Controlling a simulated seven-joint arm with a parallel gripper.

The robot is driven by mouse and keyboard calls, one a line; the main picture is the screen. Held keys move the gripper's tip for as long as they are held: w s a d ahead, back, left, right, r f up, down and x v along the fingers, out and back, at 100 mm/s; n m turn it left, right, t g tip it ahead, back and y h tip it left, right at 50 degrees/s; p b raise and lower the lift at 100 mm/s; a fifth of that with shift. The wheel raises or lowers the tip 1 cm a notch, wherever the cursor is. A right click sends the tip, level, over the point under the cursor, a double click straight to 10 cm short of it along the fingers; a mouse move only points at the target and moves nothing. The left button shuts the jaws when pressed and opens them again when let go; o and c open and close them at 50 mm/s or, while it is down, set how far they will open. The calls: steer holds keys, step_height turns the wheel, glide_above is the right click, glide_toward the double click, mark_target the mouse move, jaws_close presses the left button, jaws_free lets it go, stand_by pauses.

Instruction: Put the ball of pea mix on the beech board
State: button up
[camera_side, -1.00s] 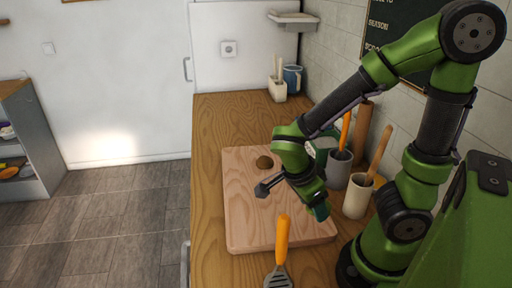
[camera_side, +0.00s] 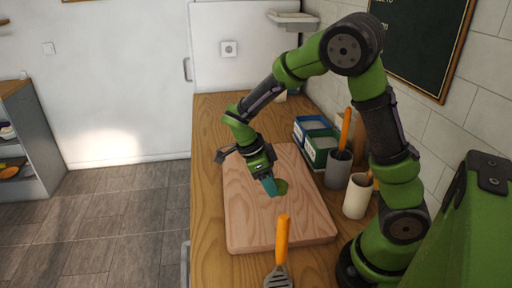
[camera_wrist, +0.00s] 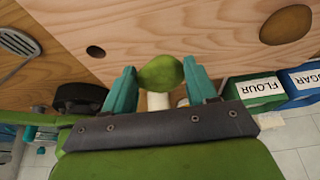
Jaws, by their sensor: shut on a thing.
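The green ball of pea mix (camera_side: 281,187) is between the teal fingertips of my gripper (camera_side: 270,187), over the beech board (camera_side: 270,225). The wrist view shows the ball (camera_wrist: 160,72) held between both fingertips (camera_wrist: 160,85), which are shut on it. Whether the ball touches the board or hangs just above it, I cannot tell.
Green flour and blue sugar boxes (camera_side: 318,145) stand at the board's right edge. A grey utensil pot (camera_side: 338,170) and a cream one (camera_side: 357,196) stand nearby. An orange-handled slotted turner (camera_side: 283,240) is at the front.

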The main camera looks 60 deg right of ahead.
steer(key=shift+w+f, duration=0.15)
steer(key=shift+f, duration=0.75)
steer(key=shift+w+f, duration=0.15)
steer(key=shift+f, duration=0.75)
steer(key=shift+f, duration=0.1)
steer(key=o, duration=1.1)
steer(key=v, duration=1.1)
steer(key=s+a+r+n+t+y, duration=0.1)
steer(key=s+a+r+n+t, duration=0.1)
steer(key=n, duration=0.6)
steer(key=s+a+r+n+t+y, duration=0.1)
steer(key=s+r+n+t+y, duration=0.1)
steer(key=s+r+n+t, duration=0.2)
steer(key=s+a+r+n+t+y, duration=0.2)
steer(key=s+r+n+t, duration=0.1)
steer(key=n, duration=0.8)
steer(key=shift+s+a+r+n+t, duration=0.2)
steer(key=shift+s+t, duration=0.2)
steer(key=shift+s, duration=0.25)
steer(key=shift+s+a+r+n+t, duration=0.1)
steer(key=shift+s+r+t, duration=0.1)
steer(key=shift+s+t, duration=0.35)
